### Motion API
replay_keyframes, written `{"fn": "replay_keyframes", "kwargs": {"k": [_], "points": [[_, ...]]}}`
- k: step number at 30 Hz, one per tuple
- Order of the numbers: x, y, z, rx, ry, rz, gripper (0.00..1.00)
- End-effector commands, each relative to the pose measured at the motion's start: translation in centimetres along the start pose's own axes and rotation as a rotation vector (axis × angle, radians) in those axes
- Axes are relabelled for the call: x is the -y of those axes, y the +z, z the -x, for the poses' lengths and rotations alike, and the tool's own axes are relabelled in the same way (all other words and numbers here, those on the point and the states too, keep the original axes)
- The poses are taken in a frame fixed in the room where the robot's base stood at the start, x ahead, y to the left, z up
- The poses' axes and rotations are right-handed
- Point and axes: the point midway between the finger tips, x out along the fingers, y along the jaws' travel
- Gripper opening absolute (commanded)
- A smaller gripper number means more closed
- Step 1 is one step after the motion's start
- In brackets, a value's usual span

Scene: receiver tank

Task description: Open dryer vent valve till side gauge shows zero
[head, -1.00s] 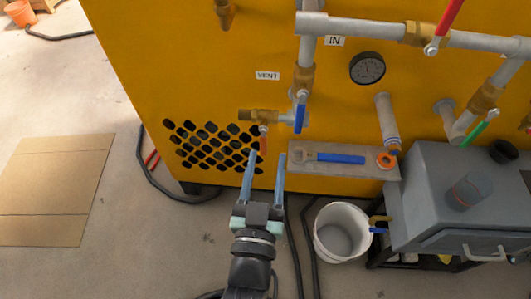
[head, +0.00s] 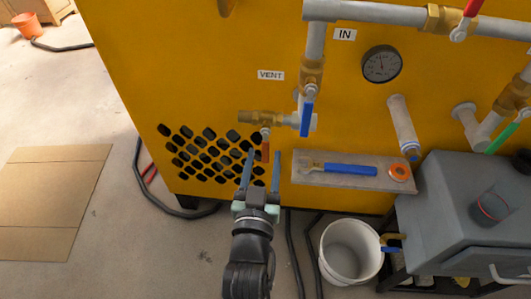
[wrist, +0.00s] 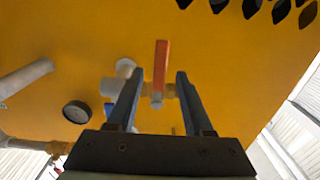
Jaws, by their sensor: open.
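The vent valve (head: 260,117) is a brass body on a horizontal stub below the VENT label (head: 271,75). Its orange lever (head: 265,150) hangs straight down, across the line of the stub. The lever also shows in the wrist view (wrist: 161,62). My gripper (head: 265,153) is open, with one blue finger on each side of the lever; in the wrist view (wrist: 160,73) gaps show on both sides. A round dark gauge (head: 382,64) is on the yellow panel to the right; its needle points roughly upward, and its numbers are too small to read.
A blue-handled valve (head: 307,110) stands just right of the vent valve. A shelf (head: 340,182) holds a blue-handled wrench (head: 347,170) and an orange ring (head: 400,172). A white bucket (head: 350,250) and a grey box (head: 455,205) are lower right. Hoses lie on the floor.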

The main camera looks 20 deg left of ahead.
Motion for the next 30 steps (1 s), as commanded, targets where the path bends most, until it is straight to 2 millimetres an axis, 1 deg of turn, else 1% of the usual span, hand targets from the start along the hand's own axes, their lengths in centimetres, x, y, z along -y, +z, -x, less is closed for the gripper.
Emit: {"fn": "replay_keyframes", "kwargs": {"k": [1, 3, 7, 12, 19, 20, 21, 26, 27, 28, 30], "points": [[0.0, 0.1, -0.8, -0.004, 0.001, 0.002, 0.51], [0.0, 0.2, -1.6, -0.002, 0.001, 0.002, 0.51], [-0.1, 0.1, -2.6, -0.002, 0.001, 0.001, 0.51], [-0.1, 0.0, -3.1, 0.001, 0.001, 0.001, 0.51], [-0.1, 0.0, -3.1, 0.001, 0.001, 0.001, 0.51], [-0.1, 0.0, -3.1, 0.001, 0.001, 0.001, 0.48], [-0.1, 0.0, -3.1, 0.001, 0.001, 0.001, 0.40], [-0.1, 0.0, -3.1, 0.000, 0.001, 0.001, 0.12], [-0.1, 0.0, -3.1, 0.000, 0.001, 0.001, 0.04], [-0.1, 0.0, -3.1, 0.000, 0.001, 0.001, 0.00], [-0.1, 0.0, -3.1, 0.000, 0.001, 0.001, 0.00]]}}
